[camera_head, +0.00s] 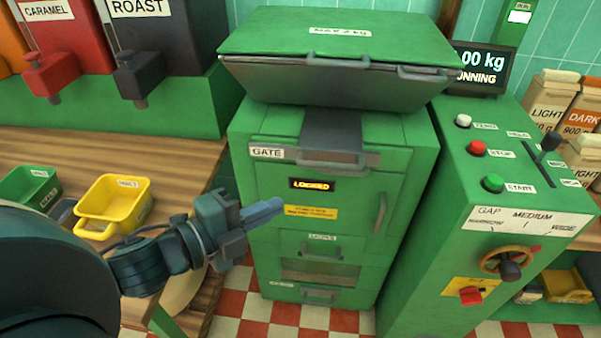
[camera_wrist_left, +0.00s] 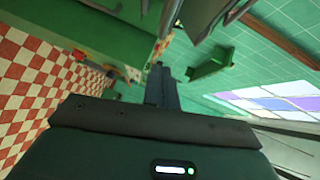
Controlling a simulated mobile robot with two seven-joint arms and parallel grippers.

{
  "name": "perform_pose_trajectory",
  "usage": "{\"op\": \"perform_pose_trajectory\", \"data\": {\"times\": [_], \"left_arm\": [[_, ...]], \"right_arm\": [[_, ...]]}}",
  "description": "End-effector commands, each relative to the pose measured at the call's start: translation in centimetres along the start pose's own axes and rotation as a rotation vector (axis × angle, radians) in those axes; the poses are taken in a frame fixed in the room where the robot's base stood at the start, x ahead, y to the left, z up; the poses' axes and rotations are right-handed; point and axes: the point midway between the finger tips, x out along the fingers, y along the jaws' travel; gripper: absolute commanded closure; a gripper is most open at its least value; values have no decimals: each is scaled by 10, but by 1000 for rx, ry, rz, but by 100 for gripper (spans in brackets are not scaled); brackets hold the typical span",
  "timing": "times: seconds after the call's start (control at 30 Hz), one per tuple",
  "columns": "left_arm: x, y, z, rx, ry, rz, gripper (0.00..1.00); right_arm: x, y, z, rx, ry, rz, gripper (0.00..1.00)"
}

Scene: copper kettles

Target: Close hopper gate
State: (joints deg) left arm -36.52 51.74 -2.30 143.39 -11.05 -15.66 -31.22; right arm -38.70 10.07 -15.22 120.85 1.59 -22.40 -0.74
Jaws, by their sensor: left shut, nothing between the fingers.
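The hopper (camera_head: 335,80) with its green lid sits on top of a green machine cabinet. The gate (camera_head: 335,152) is the slide with a grey bar handle below the hopper, beside a label reading GATE. A small lit display (camera_head: 311,185) is below it on the cabinet front; its text looks like LOCKED. My left gripper (camera_head: 262,213) is shut and empty, in front of the cabinet's left side, below the gate and apart from its handle in the picture. In the left wrist view its fingers (camera_wrist_left: 160,85) point ahead, pressed together. My right gripper is not in view.
A control console (camera_head: 520,170) with buttons, a lever and a handwheel stands at the right. A wooden counter (camera_head: 180,155) at the left holds a yellow tray (camera_head: 112,205) and a green tray (camera_head: 28,187). Open checkered floor (camera_head: 300,318) lies in front of the cabinet.

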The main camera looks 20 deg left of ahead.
Motion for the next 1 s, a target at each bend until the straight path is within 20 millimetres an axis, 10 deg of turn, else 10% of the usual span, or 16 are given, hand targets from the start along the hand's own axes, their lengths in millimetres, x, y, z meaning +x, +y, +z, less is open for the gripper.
{"op": "perform_pose_trajectory", "data": {"times": [1.0], "left_arm": [[109,-5,6,26,7,-3,100]], "right_arm": [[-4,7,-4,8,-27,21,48]]}}
